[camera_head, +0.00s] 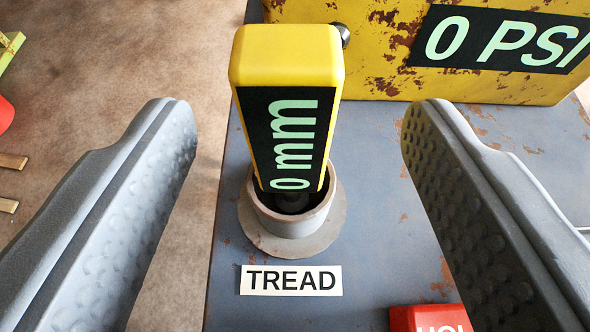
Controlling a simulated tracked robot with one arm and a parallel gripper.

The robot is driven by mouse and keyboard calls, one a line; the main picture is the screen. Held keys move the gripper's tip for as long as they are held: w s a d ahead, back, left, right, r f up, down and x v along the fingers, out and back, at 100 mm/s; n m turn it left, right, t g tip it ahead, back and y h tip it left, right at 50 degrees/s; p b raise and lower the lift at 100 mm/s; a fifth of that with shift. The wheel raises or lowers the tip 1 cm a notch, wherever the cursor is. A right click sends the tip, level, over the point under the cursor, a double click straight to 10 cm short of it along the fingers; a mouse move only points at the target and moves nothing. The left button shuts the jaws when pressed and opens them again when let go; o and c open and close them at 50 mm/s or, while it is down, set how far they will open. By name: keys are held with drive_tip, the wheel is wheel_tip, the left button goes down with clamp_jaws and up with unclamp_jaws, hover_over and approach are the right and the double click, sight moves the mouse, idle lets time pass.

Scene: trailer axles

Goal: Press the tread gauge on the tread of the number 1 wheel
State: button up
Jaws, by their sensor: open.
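The tread gauge (284,90) is a yellow block with a black display reading "0 mm". It stands upright in a round grey holder (292,235) on a worn blue-grey surface, above a white "TREAD" label (291,280). My gripper (290,120) is open, with one grey dimpled finger on each side of the gauge. Neither finger appears to touch it, and gaps show on both sides. The gauge's lower end is hidden inside the holder. No wheel is in view.
A rusty yellow box (385,60) with a "0 PSI" display (500,40) stands behind the gauge. A red block (430,318) with partly cut-off lettering is at the bottom right. Brown floor (120,60) lies left of the blue-grey surface (235,305).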

sight(290, 157)
drive_tip(key=shift+a+b+x, duration=0.15)
drive_tip(key=shift+b+x, duration=0.45)
drive_tip(key=shift+x, duration=1.1)
drive_tip(key=shift+a+b+x, duration=0.1)
drive_tip(key=shift+b+x, duration=0.45)
drive_tip(key=shift+x, duration=1.2)
drive_tip(key=c, duration=1.1)
